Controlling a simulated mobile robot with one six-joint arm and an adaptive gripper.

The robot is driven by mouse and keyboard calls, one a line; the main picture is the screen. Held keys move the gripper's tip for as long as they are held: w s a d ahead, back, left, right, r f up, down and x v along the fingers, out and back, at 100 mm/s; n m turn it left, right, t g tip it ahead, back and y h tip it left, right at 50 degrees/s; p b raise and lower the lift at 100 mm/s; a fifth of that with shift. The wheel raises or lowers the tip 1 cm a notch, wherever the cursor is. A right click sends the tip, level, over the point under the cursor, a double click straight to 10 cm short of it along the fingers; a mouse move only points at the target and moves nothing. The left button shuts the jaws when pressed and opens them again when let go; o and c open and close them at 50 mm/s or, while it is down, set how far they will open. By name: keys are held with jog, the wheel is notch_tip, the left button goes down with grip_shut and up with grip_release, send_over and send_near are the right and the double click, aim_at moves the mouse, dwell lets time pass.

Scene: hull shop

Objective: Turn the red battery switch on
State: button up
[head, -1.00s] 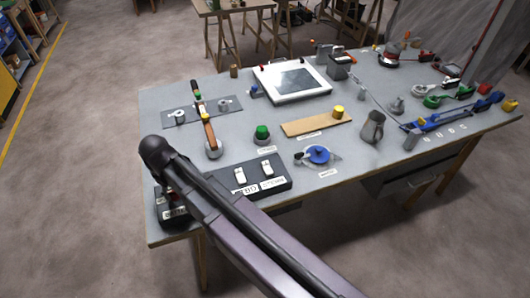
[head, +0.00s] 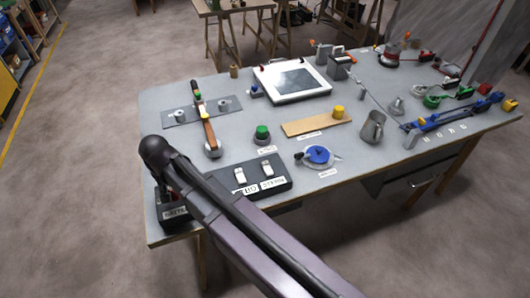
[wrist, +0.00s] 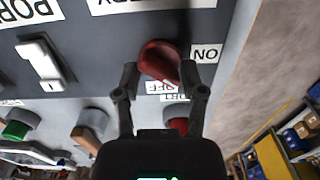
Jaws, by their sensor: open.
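The red battery switch (wrist: 160,60) is a rounded red knob on a dark grey panel in the wrist view. A white "ON" label (wrist: 206,54) is at its right and an "OFF" label is below it, partly covered. My gripper (wrist: 160,72) is open, with one finger on each side of the knob's lower part. I cannot tell whether the fingers touch it. In the head view my gripper and forearm hide most of the switch. Its dark base and white label (head: 174,212) show at the table's near left corner.
A panel with white rocker switches (head: 267,168) lies just right of the switch; one rocker (wrist: 40,64) shows in the wrist view. A green button (head: 262,132) and blue knob (head: 319,154) are on the grey table.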

jog(key=shift+r+p, duration=7)
jog(key=shift+r, duration=0.2)
jog(key=w+d+f+b, duration=0.2)
jog(key=d, duration=0.7)
jog(key=w+d+f+m+b, duration=0.1)
jog(key=w+d+f+b, duration=0.1)
jog(key=d, duration=0.8)
jog(key=w+d+f+m+b, duration=0.1)
jog(key=w+d+f+b, duration=0.2)
jog(key=d, duration=0.6)
jog(key=shift+d, duration=0.4)
jog(key=shift+w, duration=0.1)
jog(key=shift+d, duration=0.55)
jog(key=s+d+m, duration=0.1)
jog(key=s+d, duration=0.1)
jog(key=d, duration=1.1)
jog(key=shift+s, duration=0.25)
jog(key=shift+o, duration=0.3)
